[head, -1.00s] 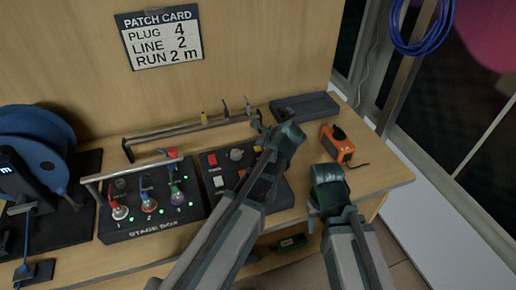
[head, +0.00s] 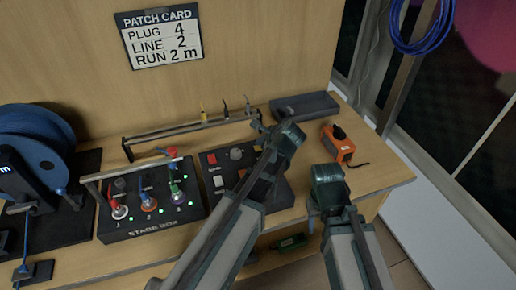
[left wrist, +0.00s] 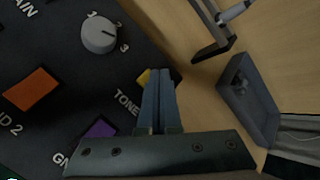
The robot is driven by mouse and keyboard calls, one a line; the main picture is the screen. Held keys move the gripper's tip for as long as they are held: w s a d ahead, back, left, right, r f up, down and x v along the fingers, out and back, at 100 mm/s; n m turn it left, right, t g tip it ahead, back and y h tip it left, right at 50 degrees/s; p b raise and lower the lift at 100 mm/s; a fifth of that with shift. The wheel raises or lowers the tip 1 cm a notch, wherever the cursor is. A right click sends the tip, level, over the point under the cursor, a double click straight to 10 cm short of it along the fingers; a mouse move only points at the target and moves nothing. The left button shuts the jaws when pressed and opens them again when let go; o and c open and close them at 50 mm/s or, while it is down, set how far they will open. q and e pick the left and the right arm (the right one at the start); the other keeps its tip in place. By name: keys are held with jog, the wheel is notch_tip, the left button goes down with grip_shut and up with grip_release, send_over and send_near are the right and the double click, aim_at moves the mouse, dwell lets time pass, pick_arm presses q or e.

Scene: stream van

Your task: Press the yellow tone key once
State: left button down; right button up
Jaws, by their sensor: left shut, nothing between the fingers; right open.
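The yellow tone key (left wrist: 144,77) shows at the edge of the dark panel in the left wrist view, by the letters "TONE". Only a corner of it shows; the rest is hidden behind my left gripper (left wrist: 160,75). The left fingers are shut and empty, with their tips over or at the key; I cannot tell whether they touch it. In the head view my left arm (head: 240,215) hides the key. My right gripper (head: 313,215) is open, by the table's front edge, away from the panel.
Near the key are a grey knob (left wrist: 99,34), an orange key (left wrist: 30,89) and a purple key (left wrist: 98,133). A stage box (head: 150,225) stands left of the panel. A dark tray (head: 305,105) and an orange device (head: 337,143) lie to the right.

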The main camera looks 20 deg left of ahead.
pick_arm(q)
jog(key=shift+f, duration=0.25)
jog(key=shift+f+b, duration=0.45)
jog(key=shift+b, duration=0.1)
dwell(0.5)
jog(key=shift+r, duration=0.2)
jog(key=shift+r+p, duration=0.7)
jog(key=shift+p, duration=0.15)
notch_tip(320, 180, up, 5)
jog(key=p, duration=0.5)
dwell(0.7)
